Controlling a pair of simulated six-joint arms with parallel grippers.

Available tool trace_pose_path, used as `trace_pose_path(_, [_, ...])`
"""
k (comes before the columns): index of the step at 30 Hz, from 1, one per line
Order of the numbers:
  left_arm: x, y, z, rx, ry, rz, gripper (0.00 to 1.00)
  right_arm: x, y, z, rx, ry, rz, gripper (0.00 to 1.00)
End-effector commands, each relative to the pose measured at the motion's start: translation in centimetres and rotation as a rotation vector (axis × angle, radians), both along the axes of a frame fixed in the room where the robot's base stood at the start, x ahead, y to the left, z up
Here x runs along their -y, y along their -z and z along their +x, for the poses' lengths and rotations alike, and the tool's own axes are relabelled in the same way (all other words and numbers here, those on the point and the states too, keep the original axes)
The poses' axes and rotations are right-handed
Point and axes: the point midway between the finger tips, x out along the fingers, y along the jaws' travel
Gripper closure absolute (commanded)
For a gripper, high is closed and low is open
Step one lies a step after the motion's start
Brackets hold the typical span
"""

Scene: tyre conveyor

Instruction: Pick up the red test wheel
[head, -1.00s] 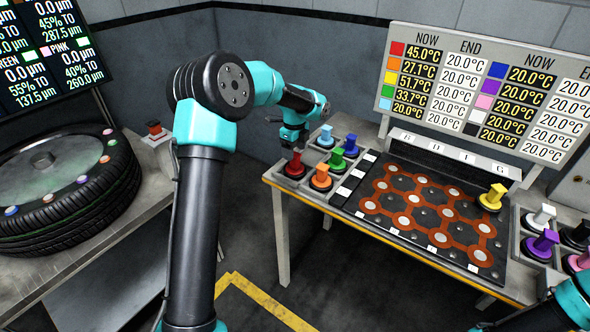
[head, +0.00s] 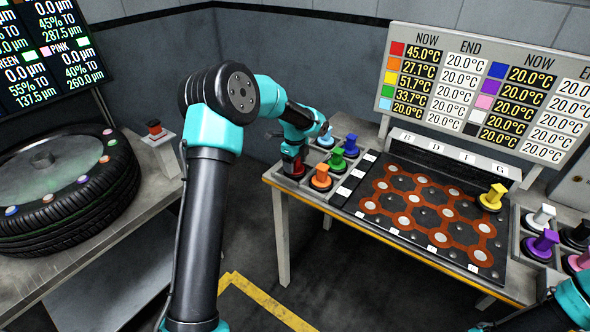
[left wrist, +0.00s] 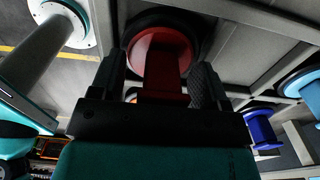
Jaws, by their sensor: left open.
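The red test wheel (head: 287,173) sits in the near left corner slot of the rack on the table, with its upright red handle mostly hidden by my gripper in the head view. My left gripper (head: 295,160) points down over it. In the left wrist view, the red wheel (left wrist: 160,52) shows its round base and handle between the two dark fingers of my left gripper (left wrist: 157,78). The fingers are open, one on each side of the handle; I cannot tell whether either touches it. Only part of my right arm shows at the lower right; its gripper is out of sight.
An orange wheel (head: 321,178), a green wheel (head: 337,160) and a blue wheel (head: 351,147) stand close beside the red one. A hexagon-patterned board (head: 425,215) lies to the right, with a yellow wheel (head: 492,198) on it. A large tyre (head: 75,215) lies at the left.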

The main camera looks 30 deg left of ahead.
Motion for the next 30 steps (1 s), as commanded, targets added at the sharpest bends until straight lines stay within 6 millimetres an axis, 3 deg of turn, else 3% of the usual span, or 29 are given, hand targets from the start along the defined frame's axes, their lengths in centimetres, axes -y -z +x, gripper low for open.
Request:
trace_pose_path(12, [-0.01,-0.08,0.02,0.001,0.000,0.000,0.33,0.00,0.00,0.00,0.000,0.000,0.000,0.57])
trace_pose_path(30, [-0.01,-0.09,0.02,0.001,0.000,0.000,0.90,0.00,0.00,0.00,0.000,0.000,0.000,0.57])
